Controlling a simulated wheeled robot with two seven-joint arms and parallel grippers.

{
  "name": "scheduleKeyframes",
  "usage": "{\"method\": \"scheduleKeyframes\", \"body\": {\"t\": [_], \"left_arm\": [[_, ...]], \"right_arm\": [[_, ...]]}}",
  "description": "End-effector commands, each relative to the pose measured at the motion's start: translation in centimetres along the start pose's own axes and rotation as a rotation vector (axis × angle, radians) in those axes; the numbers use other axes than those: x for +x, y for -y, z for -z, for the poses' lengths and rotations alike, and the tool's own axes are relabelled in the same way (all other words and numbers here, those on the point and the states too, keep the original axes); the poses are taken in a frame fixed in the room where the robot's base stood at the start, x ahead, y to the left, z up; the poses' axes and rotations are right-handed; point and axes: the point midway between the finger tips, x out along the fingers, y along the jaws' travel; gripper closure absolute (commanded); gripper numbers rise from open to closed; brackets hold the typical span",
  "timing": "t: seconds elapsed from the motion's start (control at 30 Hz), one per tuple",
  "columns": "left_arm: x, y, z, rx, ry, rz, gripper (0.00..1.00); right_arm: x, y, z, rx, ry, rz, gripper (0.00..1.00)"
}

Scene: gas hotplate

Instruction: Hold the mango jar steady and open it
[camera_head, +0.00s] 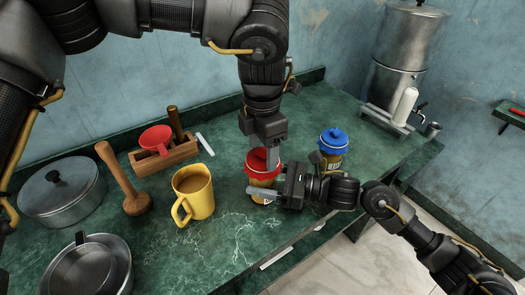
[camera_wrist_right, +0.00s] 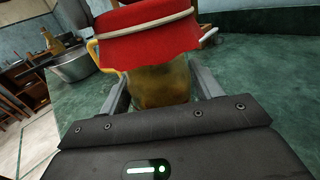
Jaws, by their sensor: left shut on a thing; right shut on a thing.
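The mango jar (camera_head: 262,180), with a red lid (camera_head: 257,160) and yellow-brown contents, stands on the green counter in the head view. My left gripper (camera_head: 266,158) comes down from above and is shut on the red lid. My right gripper (camera_head: 266,190) reaches in from the right and is shut on the jar body, below the lid. The right wrist view shows the jar body (camera_wrist_right: 160,86) between the right fingers, with the red lid (camera_wrist_right: 150,38) and its pale band above. The grippers hide parts of the jar in the head view.
A blue-lidded jar (camera_head: 333,146) stands just right of and behind my right gripper. A yellow mug (camera_head: 196,190) is close on the left. A wooden pestle (camera_head: 125,180), a wooden box (camera_head: 165,157) and pots (camera_head: 62,190) lie farther left. The counter's front edge is near.

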Motion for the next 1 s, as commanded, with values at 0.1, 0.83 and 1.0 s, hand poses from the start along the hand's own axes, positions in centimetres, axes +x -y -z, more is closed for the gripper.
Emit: {"method": "scheduleKeyframes", "body": {"t": [0.1,0.83,1.0], "left_arm": [[-1.7,0.0,0.0,-0.001,0.002,-0.003,0.64],[-2.7,0.0,0.0,0.0,0.0,-0.001,0.64],[-2.4,0.0,0.0,0.0,0.0,-0.001,0.64]], "right_arm": [[0.0,0.0,-0.1,-0.001,0.002,0.0,0.77],[0.0,0.0,0.0,0.0,0.0,0.0,0.1],[-0.8,0.1,0.1,-0.001,-0.001,0.001,0.1]]}}
